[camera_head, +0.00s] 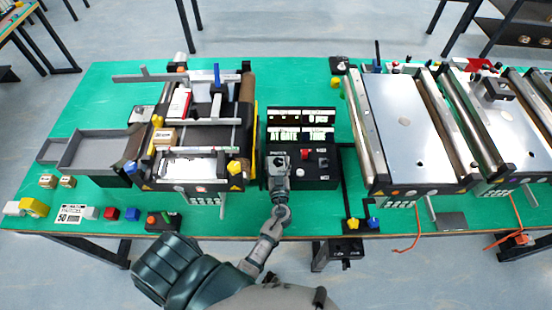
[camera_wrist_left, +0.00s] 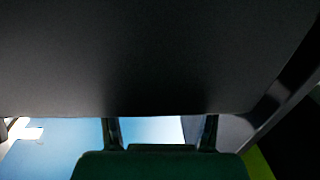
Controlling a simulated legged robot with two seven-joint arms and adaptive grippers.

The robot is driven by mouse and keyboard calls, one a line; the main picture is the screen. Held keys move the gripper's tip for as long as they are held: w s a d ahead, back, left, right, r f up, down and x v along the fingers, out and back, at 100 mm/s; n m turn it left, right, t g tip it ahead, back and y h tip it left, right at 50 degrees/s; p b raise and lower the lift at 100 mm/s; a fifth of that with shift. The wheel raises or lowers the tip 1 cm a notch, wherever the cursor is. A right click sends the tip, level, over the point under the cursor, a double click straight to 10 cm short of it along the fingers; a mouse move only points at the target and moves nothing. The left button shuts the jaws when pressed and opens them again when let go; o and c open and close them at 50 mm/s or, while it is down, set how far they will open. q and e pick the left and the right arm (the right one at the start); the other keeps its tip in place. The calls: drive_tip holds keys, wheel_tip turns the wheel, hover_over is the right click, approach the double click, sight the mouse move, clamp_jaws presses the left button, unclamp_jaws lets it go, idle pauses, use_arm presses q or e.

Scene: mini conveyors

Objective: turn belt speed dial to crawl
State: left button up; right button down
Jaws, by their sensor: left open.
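A black control panel (camera_head: 318,184) stands on the green table between the conveyors, with lit display strips (camera_head: 302,116) at its back, a red knob (camera_head: 306,154) and a white button (camera_head: 300,172). My left gripper (camera_head: 279,158) is over the panel's left part, pointing away from me, and it hides what lies beneath it. I cannot make out the belt speed dial or its setting. In the left wrist view the two fingers of my left gripper (camera_wrist_left: 160,132) stand apart below a large dark surface (camera_wrist_left: 160,60). Whether they touch anything is unclear. My right gripper does not show.
A conveyor (camera_head: 190,140) with a blue-handled lever stands left of the panel. Another conveyor (camera_head: 408,130) stands to the right. A grey tray (camera_head: 95,150), small blocks (camera_head: 112,213) and a button box (camera_head: 163,221) are at the left. Small boxes (camera_head: 360,226) sit at the front edge.

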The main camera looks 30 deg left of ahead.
use_arm(q)
drive_tip(key=shift+w+a, duration=0.15)
drive_tip(key=shift+w, duration=0.25)
drive_tip(key=shift+d+r, duration=0.2)
drive_tip(key=shift+d, duration=0.5)
drive_tip(key=shift+c, duration=0.2)
drive_tip(key=shift+a, duration=0.2)
drive_tip(key=c, duration=0.8)
drive_tip(key=shift+a, duration=0.2)
drive_tip(key=c, duration=0.3)
drive_tip(key=shift+a+f, duration=0.1)
drive_tip(key=shift+a, duration=0.05)
drive_tip(key=shift+c, duration=0.2)
drive_tip(key=shift+f+m+t+h+b, duration=0.15)
drive_tip(key=shift+m+t+h+b, duration=0.15)
drive_tip(key=shift+m+h+b, duration=0.25)
drive_tip(key=shift+d+m+h, duration=0.2)
drive_tip(key=shift+m+h, duration=0.15)
drive_tip(key=shift+h, duration=0.1)
drive_tip(key=shift+m+t+h, duration=0.4)
drive_tip(key=shift+t+h, duration=0.2)
drive_tip(key=shift+h, duration=0.1)
drive_tip(key=shift+a, duration=0.1)
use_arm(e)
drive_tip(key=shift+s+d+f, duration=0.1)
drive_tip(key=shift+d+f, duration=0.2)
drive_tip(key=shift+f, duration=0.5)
